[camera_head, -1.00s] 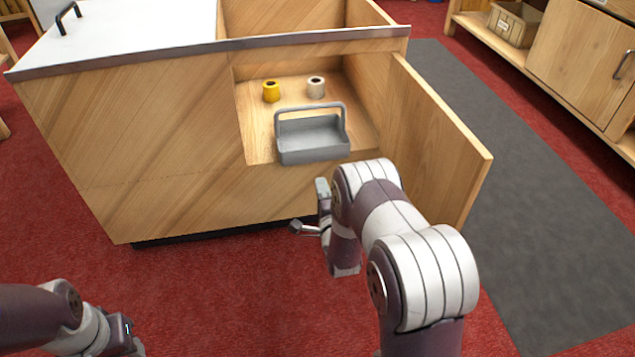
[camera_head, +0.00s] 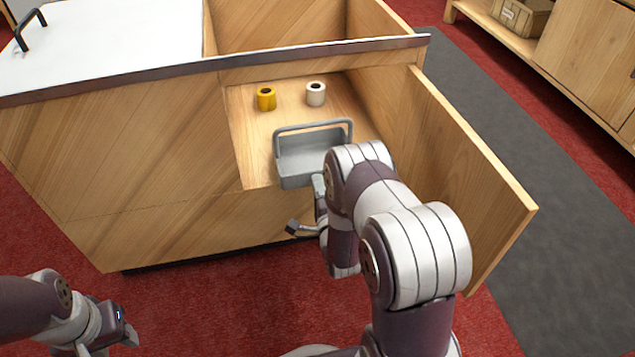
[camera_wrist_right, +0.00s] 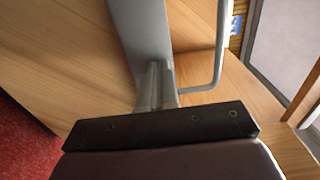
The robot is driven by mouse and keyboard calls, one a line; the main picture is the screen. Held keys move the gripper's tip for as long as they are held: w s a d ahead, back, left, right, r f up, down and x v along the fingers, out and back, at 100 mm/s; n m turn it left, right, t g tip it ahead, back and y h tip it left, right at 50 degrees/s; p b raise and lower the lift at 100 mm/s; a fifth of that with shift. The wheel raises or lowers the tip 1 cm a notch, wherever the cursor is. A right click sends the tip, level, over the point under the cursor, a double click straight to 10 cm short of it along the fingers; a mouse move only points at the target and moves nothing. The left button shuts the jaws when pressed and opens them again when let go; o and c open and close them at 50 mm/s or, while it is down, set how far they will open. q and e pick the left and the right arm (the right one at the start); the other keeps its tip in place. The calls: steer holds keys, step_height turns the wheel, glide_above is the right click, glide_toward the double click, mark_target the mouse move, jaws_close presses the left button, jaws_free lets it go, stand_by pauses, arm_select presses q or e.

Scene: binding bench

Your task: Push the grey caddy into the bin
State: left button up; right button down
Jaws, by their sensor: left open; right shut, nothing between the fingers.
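The grey caddy (camera_head: 300,172), an open tray with a raised loop handle, stands upright at the front edge of the bin (camera_head: 255,150), an open wooden compartment in the bench. My right gripper (camera_head: 319,183) is shut and empty at the caddy's front, partly hidden by my own arm. In the right wrist view the shut fingers (camera_wrist_right: 156,85) reach the caddy's grey wall (camera_wrist_right: 143,35); whether they touch it I cannot tell. The handle (camera_wrist_right: 218,50) shows beside them. My left gripper (camera_head: 110,342) is open and empty at the lower left, well away from the bench.
A yellow roll (camera_head: 266,99) and a white roll (camera_head: 315,94) stand in the compartment behind the caddy, with bare floor between. The open wooden door (camera_head: 475,170) stands to the right of my right arm. A cabinet (camera_head: 580,50) is at the far right.

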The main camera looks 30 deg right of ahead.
mark_target(312, 165)
steer(key=b+x, duration=0.1)
steer(key=x, duration=0.6)
steer(key=shift+w+d, duration=0.1)
steer(key=shift+w, duration=0.1)
arm_select(q)
steer(key=shift+f, duration=0.6)
steer(key=shift+s, duration=0.15)
